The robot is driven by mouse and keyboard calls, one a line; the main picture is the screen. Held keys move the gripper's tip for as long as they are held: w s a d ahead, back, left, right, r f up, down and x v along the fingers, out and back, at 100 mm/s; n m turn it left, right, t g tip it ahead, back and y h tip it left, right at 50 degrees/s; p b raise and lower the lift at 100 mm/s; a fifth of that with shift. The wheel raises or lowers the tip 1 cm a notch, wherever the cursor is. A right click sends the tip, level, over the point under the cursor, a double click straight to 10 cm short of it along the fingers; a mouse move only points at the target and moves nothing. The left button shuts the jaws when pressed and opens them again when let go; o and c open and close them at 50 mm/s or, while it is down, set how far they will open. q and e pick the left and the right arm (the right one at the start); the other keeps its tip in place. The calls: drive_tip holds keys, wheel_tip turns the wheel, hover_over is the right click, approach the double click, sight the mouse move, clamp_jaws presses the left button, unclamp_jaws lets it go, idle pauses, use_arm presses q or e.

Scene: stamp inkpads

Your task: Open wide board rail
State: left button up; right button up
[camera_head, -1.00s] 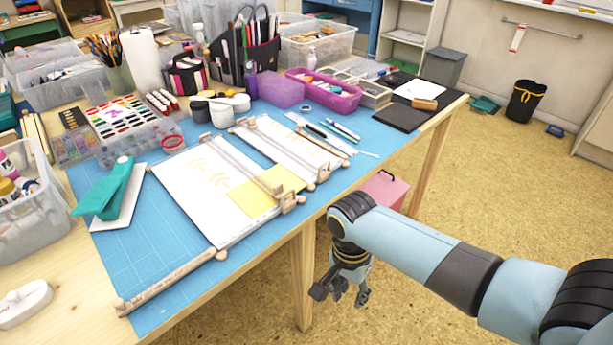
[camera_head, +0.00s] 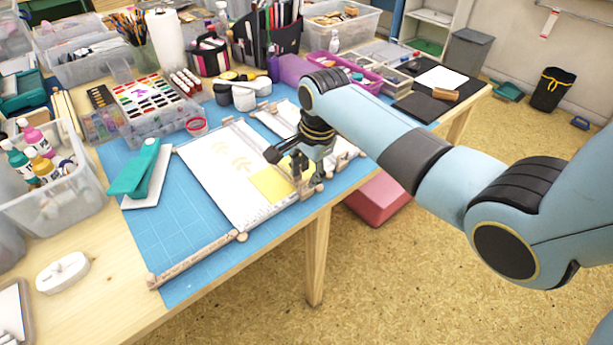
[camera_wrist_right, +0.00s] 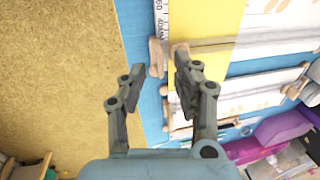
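The wide board (camera_head: 208,168) lies on the blue mat with a white sheet and a yellow sheet (camera_head: 268,189) on it. Its pale rail lies across it, with a wooden end handle near the table's front edge; my right gripper partly hides that end in the head view. My right gripper (camera_head: 303,180) is over this end. In the wrist view its fingers (camera_wrist_right: 160,66) are apart, and the wooden handle (camera_wrist_right: 156,54) shows near and between the fingertips. I cannot tell whether they touch it. My left gripper is in neither view.
A narrower board (camera_head: 281,119) lies just behind, partly hidden by my right arm. A teal stapler (camera_head: 134,172) and an inkpad box (camera_head: 155,103) stand to the left. A wooden roller bar (camera_head: 195,260) lies at the mat's front. A pink box (camera_head: 376,198) is on the floor.

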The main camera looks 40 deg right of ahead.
drive_tip(key=shift+w+f, duration=0.15)
drive_tip(key=shift+f, duration=0.6)
clamp_jaws()
